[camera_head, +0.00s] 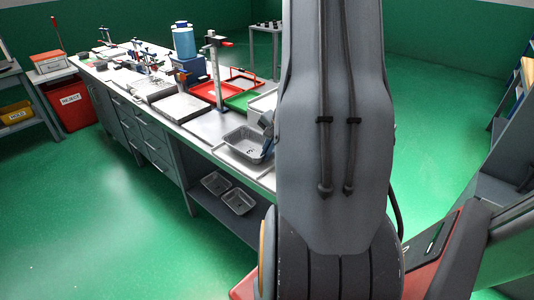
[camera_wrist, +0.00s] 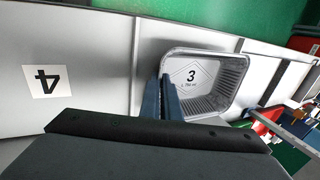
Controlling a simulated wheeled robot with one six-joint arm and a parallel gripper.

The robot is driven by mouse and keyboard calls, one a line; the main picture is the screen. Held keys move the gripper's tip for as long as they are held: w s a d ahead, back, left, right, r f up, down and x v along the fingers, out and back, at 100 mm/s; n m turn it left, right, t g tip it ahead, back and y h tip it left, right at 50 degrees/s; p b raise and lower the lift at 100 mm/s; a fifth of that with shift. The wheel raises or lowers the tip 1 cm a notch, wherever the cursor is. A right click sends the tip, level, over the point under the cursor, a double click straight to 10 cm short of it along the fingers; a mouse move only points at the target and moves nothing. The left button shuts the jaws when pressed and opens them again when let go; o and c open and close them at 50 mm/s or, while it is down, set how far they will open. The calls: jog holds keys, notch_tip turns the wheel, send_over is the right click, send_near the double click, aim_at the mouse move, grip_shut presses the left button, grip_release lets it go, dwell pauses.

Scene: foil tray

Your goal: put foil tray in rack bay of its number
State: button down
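The foil tray (camera_wrist: 228,104) is a silver, ribbed, open pan with a black 3 on its floor. In the wrist view it fills the middle, right side up. In the head view the tray (camera_head: 238,148) is over the near end of the bench; I cannot tell whether it rests there or is slightly raised. My gripper (camera_wrist: 163,80) has two blue fingers close together, with the tray's near side wall between their tips. In the head view the blue fingers (camera_head: 268,134) are at the tray's right side, and my arm hides the rest. No bay marked 3 is readable.
A label 4 (camera_wrist: 44,80) lies on a pale panel left of the tray in the wrist view. Two more foil trays (camera_head: 216,182) are on the shelf below the bench. Red and green trays (camera_head: 241,101), a stand (camera_head: 216,75) and blue containers (camera_head: 184,42) are farther along.

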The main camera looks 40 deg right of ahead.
jog(key=c, duration=1.9)
grip_release()
jog(key=shift+v, duration=3.9)
jog(key=s+a+n+g, duration=0.1)
jog(key=a+n, duration=0.4)
jog(key=a, duration=0.6)
jog(key=s+a+n+g+b, duration=0.1)
jog(key=a+n, duration=0.5)
jog(key=a, duration=0.4)
jog(key=s+a+r+n+g+b, duration=0.1)
jog(key=s+a+n, duration=0.1)
jog(key=a+n, duration=0.4)
jog(key=shift+a, duration=2.8)
